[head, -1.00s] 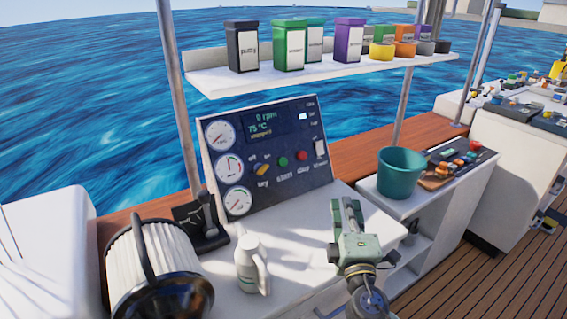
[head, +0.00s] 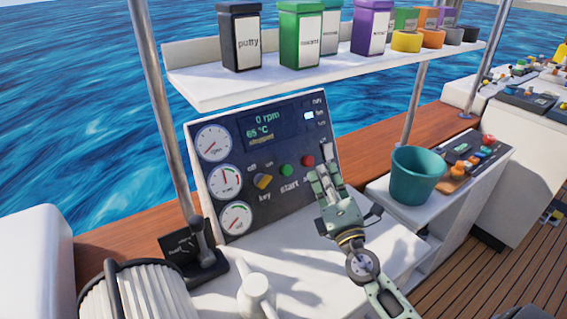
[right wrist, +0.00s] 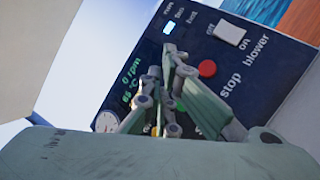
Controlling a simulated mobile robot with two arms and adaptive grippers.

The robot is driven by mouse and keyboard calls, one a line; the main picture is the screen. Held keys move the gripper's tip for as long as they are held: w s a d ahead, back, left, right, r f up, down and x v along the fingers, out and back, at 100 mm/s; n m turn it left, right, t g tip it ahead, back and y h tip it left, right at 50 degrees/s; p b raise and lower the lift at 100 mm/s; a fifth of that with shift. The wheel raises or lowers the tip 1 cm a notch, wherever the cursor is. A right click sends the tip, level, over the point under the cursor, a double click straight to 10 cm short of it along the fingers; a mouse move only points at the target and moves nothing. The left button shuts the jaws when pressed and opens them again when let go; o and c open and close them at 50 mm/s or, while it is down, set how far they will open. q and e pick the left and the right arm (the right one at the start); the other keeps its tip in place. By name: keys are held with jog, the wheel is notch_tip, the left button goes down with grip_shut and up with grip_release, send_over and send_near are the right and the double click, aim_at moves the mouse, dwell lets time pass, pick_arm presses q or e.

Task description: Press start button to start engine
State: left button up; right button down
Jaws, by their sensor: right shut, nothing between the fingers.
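The dark engine panel (head: 262,205) stands tilted on the white console. Its green start button (head: 286,170) sits above the word "start", with the red stop button (head: 308,161) to its right and the yellow key switch (head: 263,181) to its left. The display (head: 265,124) reads 0 rpm, 65 °C and a word that looks like "stopped". My right gripper (head: 325,155) is shut and empty, up near the panel's right part, just right of the red button. In the right wrist view the fingers (right wrist: 170,55) partly cover the panel, near the green button (right wrist: 180,106). My left gripper is out of view.
A throttle lever (head: 197,245) stands left of the panel. A shelf (head: 230,92) with labelled containers hangs above. A teal bucket (head: 415,178) stands to the right.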

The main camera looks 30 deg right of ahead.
aim_at(287, 170)
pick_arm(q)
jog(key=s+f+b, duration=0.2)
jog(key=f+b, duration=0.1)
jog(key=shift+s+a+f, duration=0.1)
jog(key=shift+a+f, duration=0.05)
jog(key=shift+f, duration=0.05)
pick_arm(e)
jog(key=w+f, duration=0.3)
jog(key=w, duration=0.4)
jog(key=shift+w+a+f, duration=0.15)
jog(key=shift+a+f, duration=0.05)
jog(key=shift+a, duration=0.2)
pick_arm(q)
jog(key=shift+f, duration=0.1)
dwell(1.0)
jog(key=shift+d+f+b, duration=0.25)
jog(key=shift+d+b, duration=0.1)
jog(key=shift+b, duration=0.2)
pick_arm(e)
jog(key=shift+w+f, duration=0.2)
jog(key=shift+w, duration=0.15)
